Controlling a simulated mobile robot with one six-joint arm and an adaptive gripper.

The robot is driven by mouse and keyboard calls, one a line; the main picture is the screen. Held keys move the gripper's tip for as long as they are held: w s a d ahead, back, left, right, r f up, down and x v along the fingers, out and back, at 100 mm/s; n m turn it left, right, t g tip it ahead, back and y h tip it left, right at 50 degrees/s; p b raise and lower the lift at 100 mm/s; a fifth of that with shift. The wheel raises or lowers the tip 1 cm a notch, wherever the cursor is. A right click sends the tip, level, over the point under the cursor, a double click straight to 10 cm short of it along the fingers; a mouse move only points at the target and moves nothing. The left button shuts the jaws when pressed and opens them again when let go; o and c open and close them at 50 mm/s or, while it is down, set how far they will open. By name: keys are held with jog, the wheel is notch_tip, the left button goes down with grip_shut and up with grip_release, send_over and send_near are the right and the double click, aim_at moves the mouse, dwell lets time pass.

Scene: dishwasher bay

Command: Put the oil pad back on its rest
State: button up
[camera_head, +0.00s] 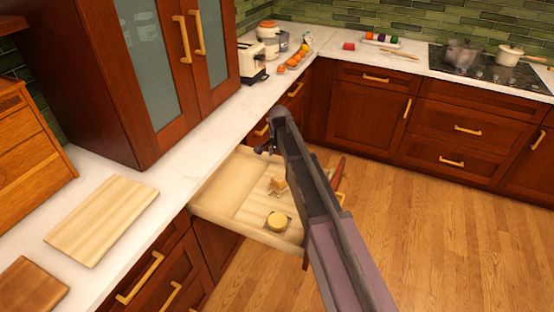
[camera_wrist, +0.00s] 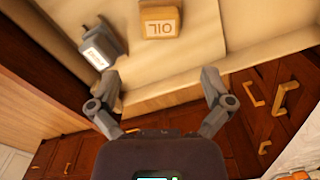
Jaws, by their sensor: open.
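My gripper (camera_wrist: 160,84) is open and empty in the wrist view, its two fingers spread wide over the drawer. A tan block marked OIL (camera_wrist: 159,23) lies in the drawer beyond the fingertips, apart from them; the lettering is upside down. A grey piece with a white label (camera_wrist: 97,47) is left of the block, partly near the left finger. In the head view, my gripper (camera_head: 268,148) is at the drawer's far side. A small tan block (camera_head: 278,184) and a round yellow piece on a dark base (camera_head: 277,220) are in the drawer. I cannot tell which is the rest.
The open drawer (camera_head: 224,193) has low walls and juts out below the white counter (camera_head: 175,171). A cutting board (camera_head: 102,220) lies on the counter at left. A toaster (camera_head: 251,62) and fruit stand farther back. The wooden floor at right is clear.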

jog(key=shift+r+p, duration=0.35)
jog(key=shift+r, duration=0.2)
jog(key=shift+s+d, duration=0.1)
dwell(0.4)
jog(key=s+d+n, duration=0.8)
jog(key=s+d, duration=1.4)
jog(key=s, duration=0.3)
jog(key=shift+s+d, duration=0.15)
jog(key=shift+s, duration=0.25)
jog(key=c, duration=0.5)
jog(key=shift+c, duration=0.5)
